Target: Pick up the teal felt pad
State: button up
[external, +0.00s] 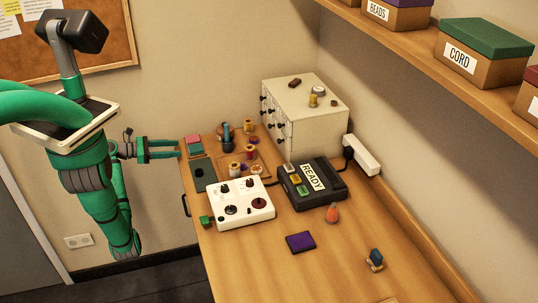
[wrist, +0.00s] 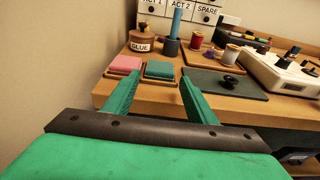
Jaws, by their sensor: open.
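The teal felt pad (wrist: 160,69) sits in a small wooden tray near the table's edge, beside a pink pad (wrist: 126,63). In the external view the teal pad (external: 195,149) lies at the table's far left edge, just below the pink one. My gripper (wrist: 160,84) is open and empty, its green fingers pointing at the teal pad. In the wrist view the pad appears between the two fingertips, beyond them. In the external view my gripper (external: 178,148) reaches the table's left edge, close to the pad. Whether the fingertips touch the tray cannot be told.
A dark mat (wrist: 240,88) with a black knob lies right of the teal pad. A glue pot (wrist: 143,39) and a blue-topped holder (wrist: 172,45) stand behind. A white control box (external: 240,206) and a drawer cabinet (external: 310,120) stand farther right. The front table is mostly clear.

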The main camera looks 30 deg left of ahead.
aim_at(194, 148)
jog(key=x, duration=0.8)
jog(key=shift+s, duration=0.2)
jog(key=shift+s+a, duration=0.1)
jog(key=shift+a, duration=0.05)
jog(key=shift+a, duration=0.1)
jog(key=c, duration=0.8)
